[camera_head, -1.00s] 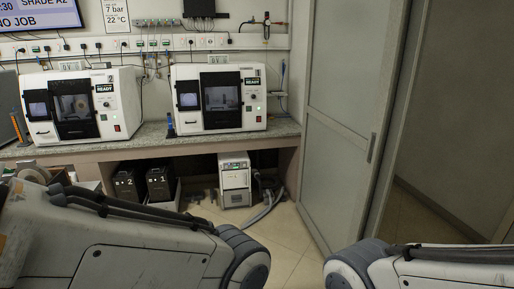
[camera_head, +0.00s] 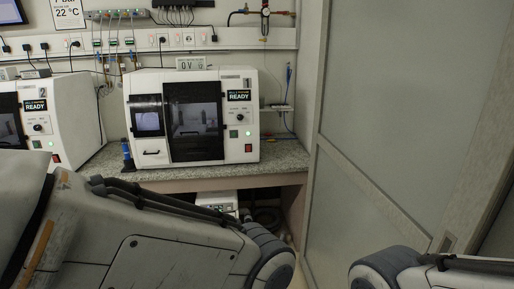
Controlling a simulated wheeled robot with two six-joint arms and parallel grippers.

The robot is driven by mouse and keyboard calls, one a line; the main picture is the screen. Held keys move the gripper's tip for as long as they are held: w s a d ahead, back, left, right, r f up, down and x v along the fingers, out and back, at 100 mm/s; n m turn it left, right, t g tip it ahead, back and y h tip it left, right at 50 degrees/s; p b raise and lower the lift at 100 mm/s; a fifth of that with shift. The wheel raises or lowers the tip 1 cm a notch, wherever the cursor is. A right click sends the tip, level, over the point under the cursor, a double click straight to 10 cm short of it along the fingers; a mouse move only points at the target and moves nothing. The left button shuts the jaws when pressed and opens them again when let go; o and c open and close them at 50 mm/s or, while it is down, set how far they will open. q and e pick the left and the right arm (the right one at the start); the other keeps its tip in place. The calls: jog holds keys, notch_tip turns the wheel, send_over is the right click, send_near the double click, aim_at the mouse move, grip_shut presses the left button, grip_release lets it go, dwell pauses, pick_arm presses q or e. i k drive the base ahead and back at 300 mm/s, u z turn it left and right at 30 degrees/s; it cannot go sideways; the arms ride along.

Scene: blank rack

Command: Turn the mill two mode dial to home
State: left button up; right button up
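Mill two (camera_head: 68,112), a white machine marked 2 with a READY screen (camera_head: 35,105), stands on the bench at the left. Its left side is cut off by the picture edge. Its small dark mode dial (camera_head: 38,128) sits below the screen on the front panel; its setting is too small to read. A red switch shows low on the same panel, partly near my arm. My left arm crosses the lower left and my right arm shows at the lower right. Neither gripper is in view.
Mill one (camera_head: 192,117), a similar white machine marked 1, stands right of mill two. A dark blue bottle-like item (camera_head: 127,154) is beside it. The speckled bench top (camera_head: 215,173) is clear in front of mill one. A grey sliding door (camera_head: 390,120) stands at the right.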

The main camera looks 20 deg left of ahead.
aim_at(37, 127)
jog(key=u, duration=0.7)
jog(key=i, duration=1.65)
jog(key=u, duration=1.3)
jog(key=i, duration=0.5)
jog(key=u, duration=0.3)
jog(key=k, duration=1.05)
jog(key=z, duration=0.75)
jog(key=i, duration=1.75)
jog(key=u, duration=1.2)
jog(key=i, duration=0.7)
jog(key=u, duration=0.85)
